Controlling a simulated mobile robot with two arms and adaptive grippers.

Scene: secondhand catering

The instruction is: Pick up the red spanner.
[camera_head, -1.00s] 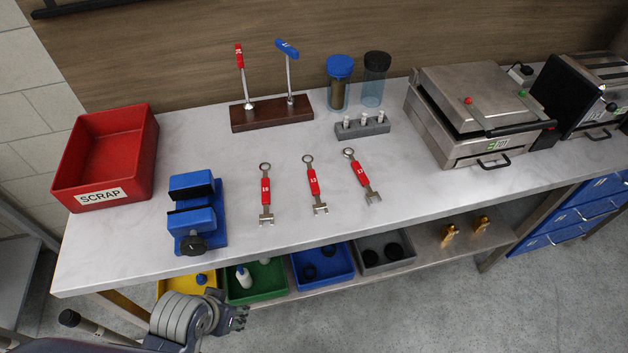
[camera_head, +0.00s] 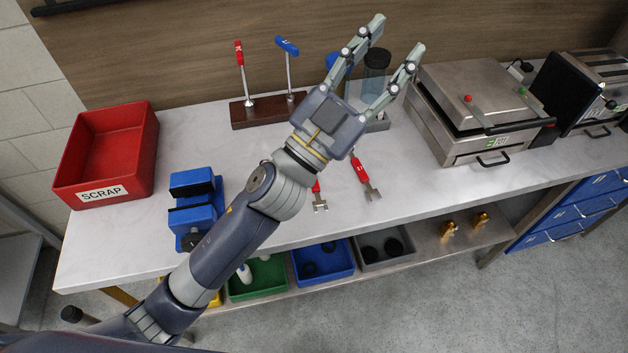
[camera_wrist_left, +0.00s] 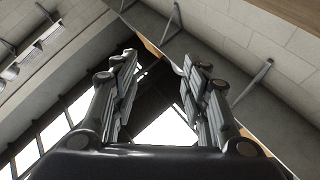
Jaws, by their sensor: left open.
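Several red-handled spanners lie on the pale worktop. The right one (camera_head: 361,172) shows its handle and open jaw below my left gripper's palm, its upper end hidden. The middle one (camera_head: 320,203) shows its lower end and a bit of its red handle beside my forearm. The left one is hidden behind my arm. My left gripper (camera_head: 398,34) is open and empty, raised above the worktop, fingers pointing up and right towards the back wall. In the left wrist view its two fingers (camera_wrist_left: 160,60) stand apart with nothing between them. My right gripper is not in view.
A red scrap bin (camera_head: 78,190) and a blue vice (camera_head: 196,222) stand on the left. A wooden stand (camera_head: 243,117) holds red- and blue-handled tools. A metal press (camera_head: 470,90) stands on the right. Coloured trays (camera_head: 323,282) sit on the shelf below. The worktop's front middle is clear.

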